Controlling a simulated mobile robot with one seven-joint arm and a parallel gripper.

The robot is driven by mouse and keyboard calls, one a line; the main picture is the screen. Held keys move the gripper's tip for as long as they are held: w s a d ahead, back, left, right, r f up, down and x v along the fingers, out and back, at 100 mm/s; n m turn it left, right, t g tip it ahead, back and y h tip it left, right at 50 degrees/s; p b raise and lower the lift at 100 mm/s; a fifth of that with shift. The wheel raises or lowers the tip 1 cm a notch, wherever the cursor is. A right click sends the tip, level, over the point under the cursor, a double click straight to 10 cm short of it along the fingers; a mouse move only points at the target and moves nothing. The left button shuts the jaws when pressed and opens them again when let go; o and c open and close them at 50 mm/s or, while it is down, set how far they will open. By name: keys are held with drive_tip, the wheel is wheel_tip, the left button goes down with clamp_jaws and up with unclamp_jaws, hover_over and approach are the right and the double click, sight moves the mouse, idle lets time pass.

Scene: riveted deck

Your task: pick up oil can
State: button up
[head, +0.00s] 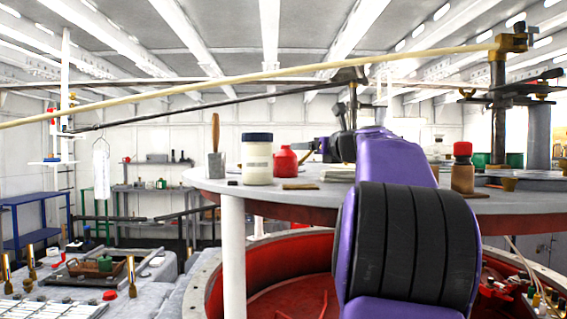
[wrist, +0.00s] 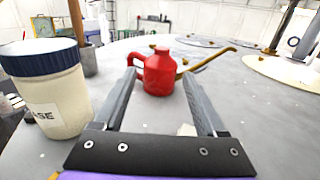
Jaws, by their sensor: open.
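The oil can (wrist: 159,72) is red, with a small cap, a loop handle on its left and a long brass spout reaching right. It stands upright on the grey round table. In the head view the red can (head: 285,161) stands right of a white jar. My gripper (wrist: 159,76) is open and empty, its two fingers pointing at the can, which appears between the fingertips. How far the tips reach along the can is hard to tell. In the head view my gripper (head: 326,149) is partly hidden by my purple arm.
A white jar with a blue lid (wrist: 47,90) stands close left of my gripper, also in the head view (head: 257,160). Behind it is a grey pot with a wooden handle (head: 215,150). A red-capped bottle (head: 462,168) stands right. Table between jar and can is clear.

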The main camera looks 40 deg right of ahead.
sight(289, 151)
drive_tip(key=p+x, duration=0.1)
drive_tip(key=x, duration=0.5)
drive_tip(key=shift+w+d, duration=0.1)
drive_tip(key=shift+w, duration=0.25)
drive_tip(key=p+x, duration=0.1)
drive_tip(key=x, duration=0.1)
drive_tip(key=p+x, duration=0.1)
drive_tip(key=x, duration=0.1)
drive_tip(key=shift+w+d+r+p, duration=0.2)
drive_tip(key=shift+d+p, duration=0.1)
drive_tip(key=shift+p, duration=0.05)
drive_tip(key=shift+w+f, duration=0.1)
drive_tip(key=shift+w, duration=0.25)
clamp_jaws()
idle(0.4)
